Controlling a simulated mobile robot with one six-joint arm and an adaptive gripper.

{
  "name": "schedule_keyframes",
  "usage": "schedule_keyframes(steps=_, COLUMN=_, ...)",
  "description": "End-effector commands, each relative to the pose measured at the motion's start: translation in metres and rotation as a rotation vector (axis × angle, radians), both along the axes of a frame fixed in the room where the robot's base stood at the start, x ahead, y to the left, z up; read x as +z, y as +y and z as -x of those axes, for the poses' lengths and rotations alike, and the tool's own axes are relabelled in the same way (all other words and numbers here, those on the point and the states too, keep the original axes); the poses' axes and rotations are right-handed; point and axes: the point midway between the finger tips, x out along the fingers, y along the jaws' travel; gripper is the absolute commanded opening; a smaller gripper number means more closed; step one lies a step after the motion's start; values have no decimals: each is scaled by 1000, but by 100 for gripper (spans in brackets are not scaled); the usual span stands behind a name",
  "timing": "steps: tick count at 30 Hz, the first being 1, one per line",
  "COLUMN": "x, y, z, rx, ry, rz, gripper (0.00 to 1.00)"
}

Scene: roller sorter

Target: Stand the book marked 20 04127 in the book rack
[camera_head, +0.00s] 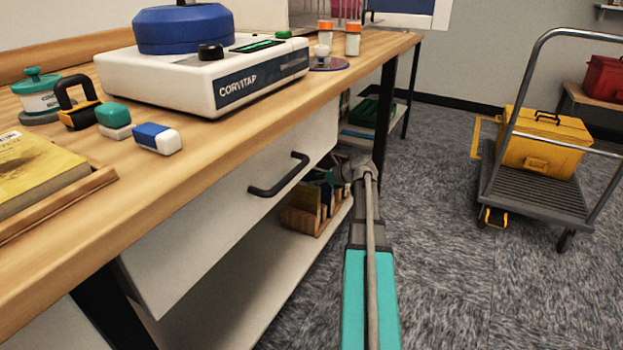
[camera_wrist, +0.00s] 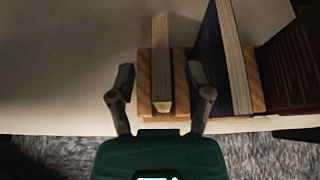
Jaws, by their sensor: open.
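The wooden book rack (camera_head: 300,218) stands on the lower shelf below the drawer. It also shows in the wrist view (camera_wrist: 180,62). A thin pale book (camera_wrist: 161,65) stands upright in the rack, seen edge-on. My gripper (camera_wrist: 162,82) is open, with one finger on each side of this book and visible gaps between. In the head view my gripper (camera_head: 345,166) is low under the bench, beside the rack, its fingers partly hidden. I cannot read the mark 20 04127 on any book.
A dark blue book (camera_wrist: 228,60) and a brown book (camera_wrist: 290,65) stand right of the fingers. The drawer handle (camera_head: 279,175) sticks out above. A yellow book (camera_head: 35,168) lies in a wooden tray on the bench. A trolley (camera_head: 535,185) stands right; floor between is clear.

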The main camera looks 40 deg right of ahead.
Motion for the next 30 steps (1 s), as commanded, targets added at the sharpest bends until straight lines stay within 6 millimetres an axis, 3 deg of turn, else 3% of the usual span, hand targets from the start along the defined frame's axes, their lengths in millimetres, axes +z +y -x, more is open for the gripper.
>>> schedule_keyframes(steps=6, x=22, y=-12, z=31, rx=-3, ry=-1, rz=-1, gripper=65)
schedule_keyframes(steps=15, x=39, y=-25, z=63, rx=0, ry=0, rz=-1, gripper=65)
schedule_keyframes(steps=30, x=42, y=-29, z=72, rx=1, ry=0, rz=0, gripper=65)
